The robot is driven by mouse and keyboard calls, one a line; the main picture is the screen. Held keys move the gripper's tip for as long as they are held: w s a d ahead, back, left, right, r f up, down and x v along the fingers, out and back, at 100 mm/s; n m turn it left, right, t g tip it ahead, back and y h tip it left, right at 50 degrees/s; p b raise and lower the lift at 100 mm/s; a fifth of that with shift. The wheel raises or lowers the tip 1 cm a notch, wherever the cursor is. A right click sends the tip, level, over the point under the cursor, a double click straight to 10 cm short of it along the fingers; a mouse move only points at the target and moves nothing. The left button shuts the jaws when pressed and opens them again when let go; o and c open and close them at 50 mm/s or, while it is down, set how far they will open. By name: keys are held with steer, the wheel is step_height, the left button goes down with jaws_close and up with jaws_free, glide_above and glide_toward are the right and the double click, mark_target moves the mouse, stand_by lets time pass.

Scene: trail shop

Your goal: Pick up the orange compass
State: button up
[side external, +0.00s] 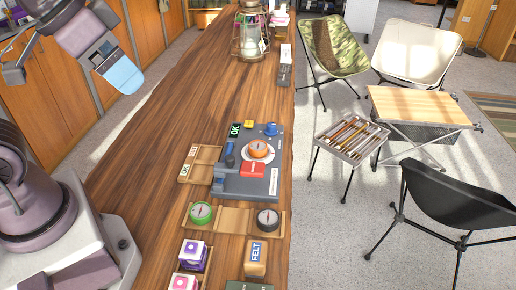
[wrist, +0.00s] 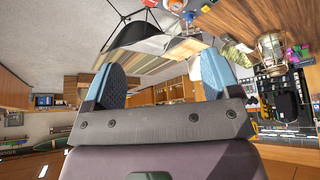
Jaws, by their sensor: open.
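The orange compass (side external: 258,149) has a round orange body and a pale face. In the side external view it sits on a grey fixture (side external: 240,184) on the wooden counter. My gripper (side external: 124,76) is at the upper left of that view, raised and well apart from the compass. In the wrist view my gripper (wrist: 163,74) has its two blue-tipped fingers spread with nothing between them. A small orange-and-white thing at the top edge of the wrist view may be the compass, but I cannot tell.
A green compass (side external: 201,213) and a black compass (side external: 268,219) lie on a wooden tray (side external: 234,220) in front of the fixture. A red block (side external: 252,169) is close to the orange compass. A lantern (side external: 250,33) stands farther back.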

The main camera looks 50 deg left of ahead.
steer(key=m+g, duration=0.6)
steer(key=m, duration=0.5)
glide_above(258, 145)
step_height(258, 145, down, 19)
step_height(258, 145, down, 7)
steer(key=shift+w+a+f, duration=0.1)
steer(key=shift+w, duration=0.05)
steer(key=f, duration=0.5)
steer(key=shift+s, duration=0.2)
